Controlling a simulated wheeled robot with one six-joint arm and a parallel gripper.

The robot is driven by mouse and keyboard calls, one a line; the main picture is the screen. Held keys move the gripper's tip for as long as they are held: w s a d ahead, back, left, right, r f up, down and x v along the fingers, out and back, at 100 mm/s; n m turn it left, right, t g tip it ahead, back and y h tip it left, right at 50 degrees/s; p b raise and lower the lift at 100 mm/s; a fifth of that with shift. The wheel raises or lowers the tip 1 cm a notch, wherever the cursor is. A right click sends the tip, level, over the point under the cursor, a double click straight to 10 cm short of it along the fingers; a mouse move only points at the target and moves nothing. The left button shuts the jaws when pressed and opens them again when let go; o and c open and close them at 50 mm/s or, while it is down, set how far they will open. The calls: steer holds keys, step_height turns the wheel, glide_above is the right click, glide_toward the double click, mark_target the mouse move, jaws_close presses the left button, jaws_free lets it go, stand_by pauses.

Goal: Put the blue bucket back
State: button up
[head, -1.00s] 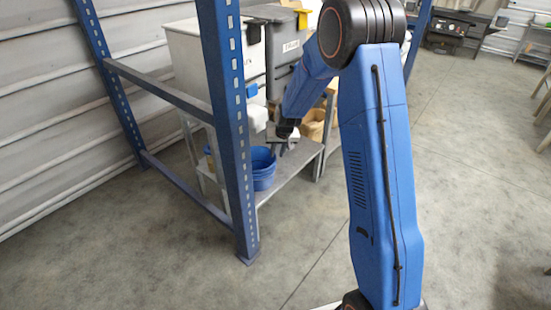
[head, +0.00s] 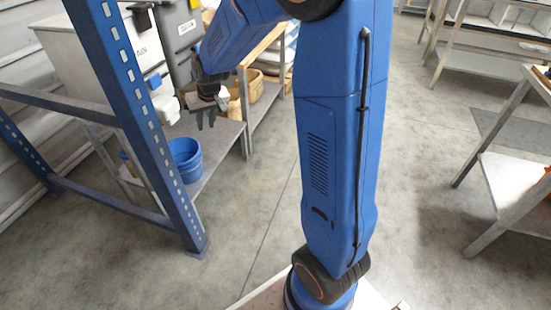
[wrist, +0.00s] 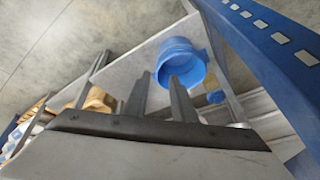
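The blue bucket (head: 186,158) stands upright on the low grey shelf (head: 226,140) beneath the white hopper (head: 75,60), partly behind the blue rack post.
The blue rack post (head: 145,130) and its crossbar stand close on the left. A grey bin (head: 180,40) stands behind my forearm. Tan containers (head: 262,94) sit on the neighbouring shelf. A work table (head: 510,190) stands at right. The floor between is clear.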

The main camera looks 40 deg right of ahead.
steer(key=s+d+r, duration=0.1)
steer(key=s+r, duration=0.4)
steer(key=s, duration=0.4)
steer(key=s+d+r, duration=0.1)
steer(key=s+r, duration=0.4)
steer(key=s, duration=0.4)
steer(key=s+d, duration=0.1)
steer(key=s, duration=1.9)
steer(key=shift+s+d+r+n+h, duration=0.2)
steer(key=shift+r+n+h, duration=0.2)
steer(key=shift+r, duration=0.05)
